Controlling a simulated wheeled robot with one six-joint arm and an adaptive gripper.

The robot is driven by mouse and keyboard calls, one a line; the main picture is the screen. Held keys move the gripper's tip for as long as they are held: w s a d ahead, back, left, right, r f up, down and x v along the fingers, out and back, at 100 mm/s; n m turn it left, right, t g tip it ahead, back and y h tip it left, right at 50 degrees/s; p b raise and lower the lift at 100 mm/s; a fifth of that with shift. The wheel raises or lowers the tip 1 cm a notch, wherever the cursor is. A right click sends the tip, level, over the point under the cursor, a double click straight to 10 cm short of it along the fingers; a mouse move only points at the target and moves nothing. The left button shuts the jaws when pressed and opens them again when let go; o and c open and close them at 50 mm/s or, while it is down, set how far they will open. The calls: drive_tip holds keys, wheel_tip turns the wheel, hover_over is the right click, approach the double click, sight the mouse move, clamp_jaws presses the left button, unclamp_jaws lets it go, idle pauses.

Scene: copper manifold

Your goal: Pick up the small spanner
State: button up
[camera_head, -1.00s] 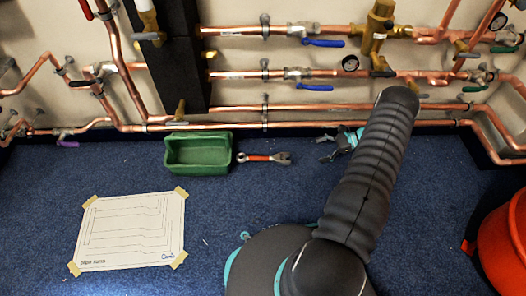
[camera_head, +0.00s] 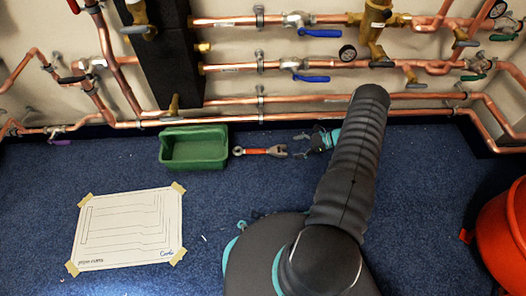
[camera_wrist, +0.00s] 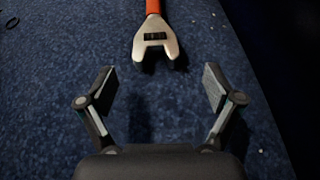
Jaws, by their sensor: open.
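The small spanner (camera_head: 262,151) lies flat on the blue carpet, just right of the green tray. It has an orange-red handle and a silver open jaw at its right end, facing my gripper. In the wrist view the spanner (camera_wrist: 156,40) is at the top centre, its jaw just beyond my fingertips. My gripper (camera_wrist: 158,88) is open and empty, its two fingers spread to either side below the spanner's jaw. In the head view my gripper (camera_head: 303,144) is low over the carpet to the right of the spanner, partly hidden by my arm.
A green tray (camera_head: 194,164) stands at the spanner's left end. Copper pipes (camera_head: 300,116) run along the wall behind. A taped paper drawing (camera_head: 128,228) lies at front left, and a red bucket (camera_head: 505,235) stands at right. Carpet in front of the spanner is clear.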

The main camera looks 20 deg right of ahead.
sight(285, 150)
drive_tip(key=x, duration=0.5)
drive_tip(key=shift+s+a+r, duration=0.1)
drive_tip(key=shift+s+a, duration=0.1)
drive_tip(key=shift+c, duration=0.3)
drive_tip(key=c, duration=1.5)
